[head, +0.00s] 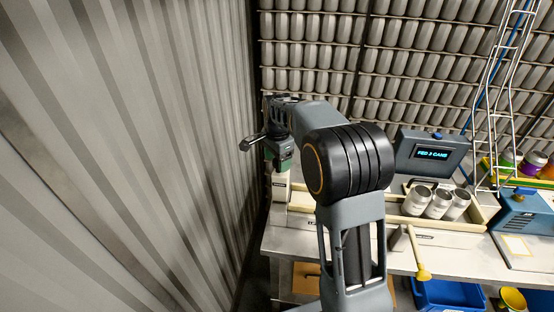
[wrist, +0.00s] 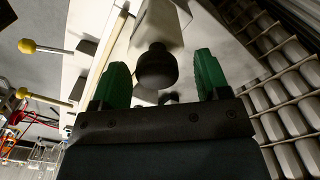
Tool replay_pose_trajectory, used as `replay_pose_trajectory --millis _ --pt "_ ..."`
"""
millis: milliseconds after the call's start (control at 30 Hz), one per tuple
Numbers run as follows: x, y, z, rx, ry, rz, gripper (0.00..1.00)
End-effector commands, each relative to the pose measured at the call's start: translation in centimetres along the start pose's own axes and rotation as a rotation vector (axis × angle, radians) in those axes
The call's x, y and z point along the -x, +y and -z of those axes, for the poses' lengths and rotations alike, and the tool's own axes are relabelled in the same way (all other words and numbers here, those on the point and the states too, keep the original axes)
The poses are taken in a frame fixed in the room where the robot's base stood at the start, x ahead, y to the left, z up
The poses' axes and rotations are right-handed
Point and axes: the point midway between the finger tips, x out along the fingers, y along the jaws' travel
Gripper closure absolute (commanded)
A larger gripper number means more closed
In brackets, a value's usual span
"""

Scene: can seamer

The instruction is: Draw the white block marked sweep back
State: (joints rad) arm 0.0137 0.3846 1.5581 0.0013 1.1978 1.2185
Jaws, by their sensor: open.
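The white block (head: 281,188) stands at the left end of the pale wooden channel on the bench. A small mark shows on it, too small to read. In the wrist view the white block (wrist: 163,24) is at the top, with a black knob (wrist: 157,68) on its near side. My gripper (wrist: 160,62) is open, its green fingers on either side of the knob with gaps visible. In the head view my gripper (head: 281,165) points down just above the block; the knob is hidden there.
Three cans (head: 439,204) stand in the channel to the right, before a grey display box (head: 432,158) reading "FED 3 CANS". A yellow-knobbed lever (head: 422,274) sticks out in front. A corrugated wall (head: 170,150) rises close on the left. Blue bins (head: 447,294) sit below.

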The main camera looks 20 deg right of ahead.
Motion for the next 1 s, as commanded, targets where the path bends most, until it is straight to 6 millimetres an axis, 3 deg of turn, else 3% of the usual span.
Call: replay_pose_trajectory --millis 167,333,800,1000 --pt "0.1 0.0 0.1 0.000 0.000 -0.001 0.31" --pt "1.4 0.0 0.1 0.000 0.002 0.002 0.31" --pt "10.5 -0.1 0.0 0.001 0.002 0.003 0.31" --pt "12.9 -0.1 0.0 0.002 0.000 0.000 0.31"
